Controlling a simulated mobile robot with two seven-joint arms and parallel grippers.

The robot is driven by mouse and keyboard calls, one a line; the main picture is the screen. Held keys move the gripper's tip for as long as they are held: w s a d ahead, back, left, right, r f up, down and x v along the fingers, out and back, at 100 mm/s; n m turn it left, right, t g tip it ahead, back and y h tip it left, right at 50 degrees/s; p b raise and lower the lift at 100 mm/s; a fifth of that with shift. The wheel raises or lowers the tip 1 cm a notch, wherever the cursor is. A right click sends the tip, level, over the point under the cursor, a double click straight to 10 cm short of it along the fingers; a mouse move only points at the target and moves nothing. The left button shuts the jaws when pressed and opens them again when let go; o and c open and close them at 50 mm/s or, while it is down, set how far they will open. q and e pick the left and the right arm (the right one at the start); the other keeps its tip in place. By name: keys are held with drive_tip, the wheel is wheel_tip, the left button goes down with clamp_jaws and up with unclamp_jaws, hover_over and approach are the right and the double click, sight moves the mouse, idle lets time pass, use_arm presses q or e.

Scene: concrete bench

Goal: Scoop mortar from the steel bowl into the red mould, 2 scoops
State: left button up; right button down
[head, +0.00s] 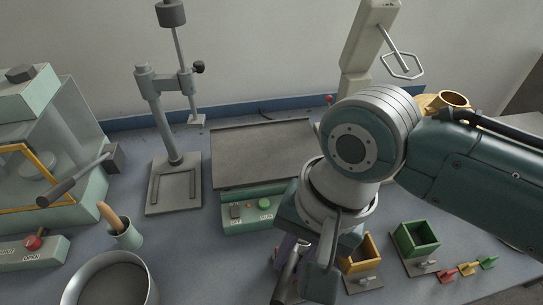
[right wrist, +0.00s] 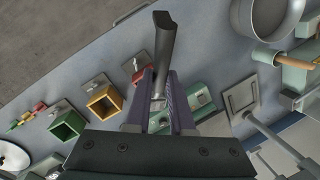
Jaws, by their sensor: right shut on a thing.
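My right gripper (head: 288,258) is shut on a dark grey handle (right wrist: 165,45), seemingly the scoop's; the same handle shows in the head view (head: 290,272). The scoop's working end is hidden, so I cannot tell whether it holds mortar. The steel bowl (head: 77,276) stands at the bottom left of the head view, away from the gripper. In the right wrist view the bowl (right wrist: 237,20) is at the top right. The red mould (right wrist: 143,73) sits just left of the fingers there; the wrist hides most of it in the head view. My left gripper is out of view.
A yellow mould (head: 362,256) and a green mould (head: 416,238) stand right of my gripper, with small coloured clamps (head: 466,269) beyond. A cup with a wooden handle (head: 123,236), a stand (head: 174,183) and a flat plate with a switch box (head: 255,211) occupy the left and middle.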

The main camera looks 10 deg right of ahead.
sight(299, 245)
drive_tip(key=w+g+y+b, duration=0.1)
drive_tip(key=b, duration=0.2)
drive_tip(key=w+d+g+b, duration=0.1)
drive_tip(key=w+g+b, duration=0.1)
drive_tip(key=b, duration=0.2)
drive_tip(key=w+d+g+y+b, duration=0.1)
drive_tip(key=g+b, duration=0.1)
drive_tip(key=b, duration=0.1)
drive_tip(key=shift+w+r+m+y+b, duration=0.1)
drive_tip(key=shift+w+m+y+b, duration=0.05)
drive_tip(key=shift+m+y+b, duration=0.2)
drive_tip(key=shift+w+d+r+b, duration=0.15)
drive_tip(key=shift+b, duration=0.6)
use_arm(q)
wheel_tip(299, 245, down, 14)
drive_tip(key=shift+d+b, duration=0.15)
drive_tip(key=shift+b, duration=0.2)
use_arm(e)
drive_tip(key=shift+r+g, duration=0.2)
drive_tip(key=shift+g, duration=0.1)
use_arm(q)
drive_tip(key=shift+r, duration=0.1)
